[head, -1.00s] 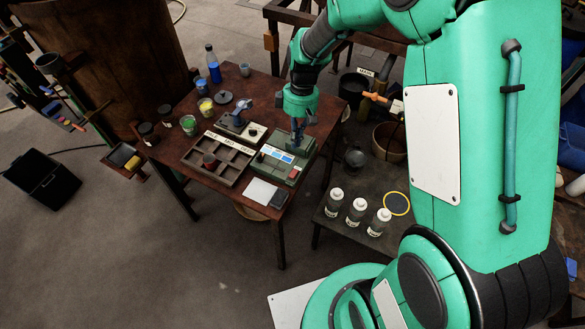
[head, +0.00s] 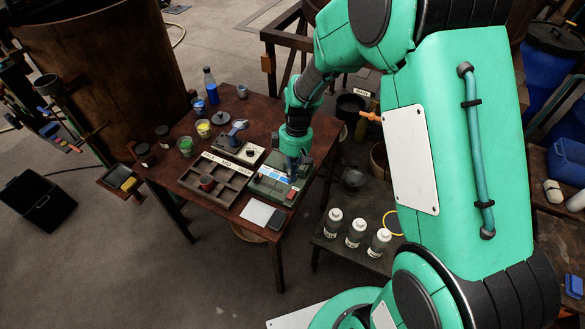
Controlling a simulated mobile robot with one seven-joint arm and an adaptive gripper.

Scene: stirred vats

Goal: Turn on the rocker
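A green box-shaped device (head: 262,187) with a pale blue and white panel on top stands at the right side of the brown table. A small red part (head: 291,194) shows near its front right corner. I cannot tell at this size which part is the rocker, or its position. My gripper (head: 292,173) points down over the right part of the device, close to its top. It hides part of the panel. Whether it touches the device, and whether its fingers are open or shut, is too small to tell.
A divided wooden tray (head: 209,196) with a small red-brown cup lies left of the device. A white pad (head: 257,212) is in front. A blue bottle (head: 211,86) and small pots stand at the table's back left.

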